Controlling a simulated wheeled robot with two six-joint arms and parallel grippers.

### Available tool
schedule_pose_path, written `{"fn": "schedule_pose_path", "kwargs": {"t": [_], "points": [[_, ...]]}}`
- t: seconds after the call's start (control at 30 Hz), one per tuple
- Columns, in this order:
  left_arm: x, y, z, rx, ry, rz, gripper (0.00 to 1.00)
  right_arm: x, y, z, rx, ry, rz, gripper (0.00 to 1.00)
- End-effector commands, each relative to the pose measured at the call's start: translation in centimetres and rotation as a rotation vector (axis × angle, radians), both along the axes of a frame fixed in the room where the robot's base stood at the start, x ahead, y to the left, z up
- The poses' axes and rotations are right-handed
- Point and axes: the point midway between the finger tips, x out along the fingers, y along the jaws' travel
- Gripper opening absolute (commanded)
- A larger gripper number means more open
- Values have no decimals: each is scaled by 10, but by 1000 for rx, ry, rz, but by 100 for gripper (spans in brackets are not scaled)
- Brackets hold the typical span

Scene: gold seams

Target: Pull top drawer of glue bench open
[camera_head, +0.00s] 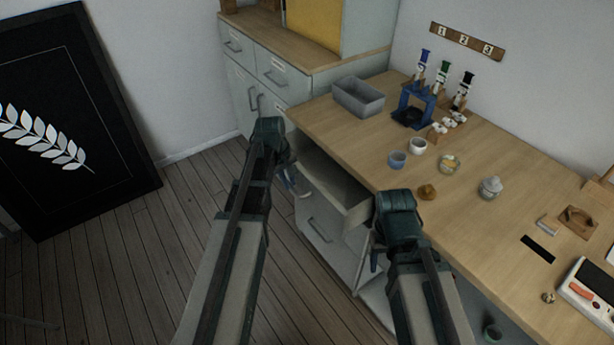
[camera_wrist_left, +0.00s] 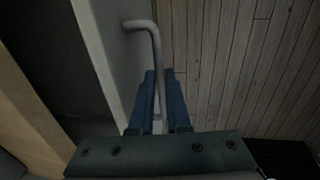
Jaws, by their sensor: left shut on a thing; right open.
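The top drawer (camera_head: 345,192) of the glue bench (camera_head: 335,125) stands pulled out, with part of its inside showing below the worktop edge. My left gripper (camera_head: 292,183) is at the drawer's front, its blue fingers partly hidden behind my arm. In the left wrist view, these fingers (camera_wrist_left: 155,108) are shut around the grey bar handle (camera_wrist_left: 153,50). The pale drawer front (camera_wrist_left: 110,50) is beside them, with the dark drawer inside to its left. My right gripper (camera_head: 376,258) is open and beside the bench front, apart from the handle; its fingertips are only partly visible.
A lower drawer (camera_head: 325,228) is below the open one. A grey bin (camera_head: 358,97), a blue stand (camera_head: 416,104), small cups and jars are on the worktop. A cabinet (camera_head: 275,75) stands behind. A framed leaf picture (camera_head: 70,120) leans at left. The wooden floor (camera_head: 130,255) is clear.

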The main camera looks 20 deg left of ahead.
Motion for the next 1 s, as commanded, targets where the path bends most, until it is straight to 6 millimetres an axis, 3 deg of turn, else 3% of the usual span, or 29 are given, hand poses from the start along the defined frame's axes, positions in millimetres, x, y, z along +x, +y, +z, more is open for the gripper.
{"fn": "schedule_pose_path", "kwargs": {"t": [0.03, 0.1, 0.4, 0.7, 1.0], "points": [[-20, 10, 0, -1, 2, 5, 0, 0, 0, 0, 0, 0, 0, 56], [-37, 23, 0, -1, 2, 5, 0, 0, 0, 0, 0, 0, 0, 56], [-92, 68, 0, -2, 2, 3, 0, 0, 0, 0, 0, 0, 0, 56], [-115, 88, 0, -2, 0, 0, 0, 0, 0, 0, 0, 0, 0, 56], [-117, 90, 0, -1, 1, -1, 0, 0, 0, 0, 0, 0, 0, 56]]}}
